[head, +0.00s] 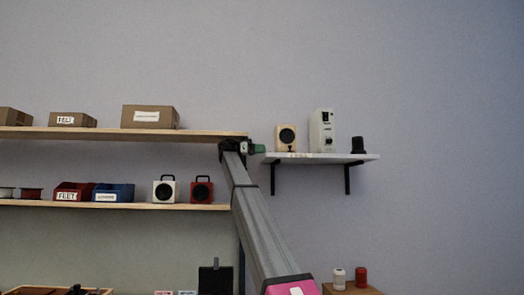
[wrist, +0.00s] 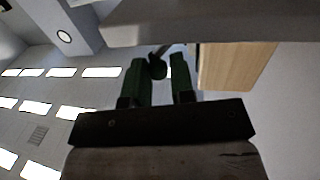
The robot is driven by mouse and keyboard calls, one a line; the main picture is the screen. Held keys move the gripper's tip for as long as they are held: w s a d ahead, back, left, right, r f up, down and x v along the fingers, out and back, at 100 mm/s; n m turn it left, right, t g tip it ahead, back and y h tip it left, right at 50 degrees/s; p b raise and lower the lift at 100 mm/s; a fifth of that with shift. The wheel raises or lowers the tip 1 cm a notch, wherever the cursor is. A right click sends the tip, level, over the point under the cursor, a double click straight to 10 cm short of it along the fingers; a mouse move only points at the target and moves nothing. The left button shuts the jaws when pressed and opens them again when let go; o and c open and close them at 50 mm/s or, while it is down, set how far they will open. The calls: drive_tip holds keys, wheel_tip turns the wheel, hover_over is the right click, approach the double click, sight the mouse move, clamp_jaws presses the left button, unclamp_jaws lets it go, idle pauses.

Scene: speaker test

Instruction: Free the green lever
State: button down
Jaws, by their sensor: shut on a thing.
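My gripper (wrist: 158,72) has two green fingers. In the head view my gripper (head: 259,148) is at the left end of the small wall shelf (head: 340,158), and the lever cannot be made out there. A wooden-cased speaker (head: 286,138) stands on that shelf, close right of my gripper; its wooden side also shows in the wrist view (wrist: 235,67).
A tall white device (head: 322,130) and a black object (head: 358,145) stand farther right on the small shelf. Long wooden shelves (head: 100,133) with boxes and speakers lie to the left, close to my arm. The wall right of the small shelf is bare.

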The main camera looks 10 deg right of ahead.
drive_tip(key=shift+w+m+g, duration=0.15)
drive_tip(key=shift+m+g, duration=0.35)
drive_tip(key=shift+g, duration=0.3)
drive_tip(key=c, duration=1)
unclamp_jaws()
drive_tip(key=shift+c, duration=0.2)
drive_tip(key=shift+w, duration=0.1)
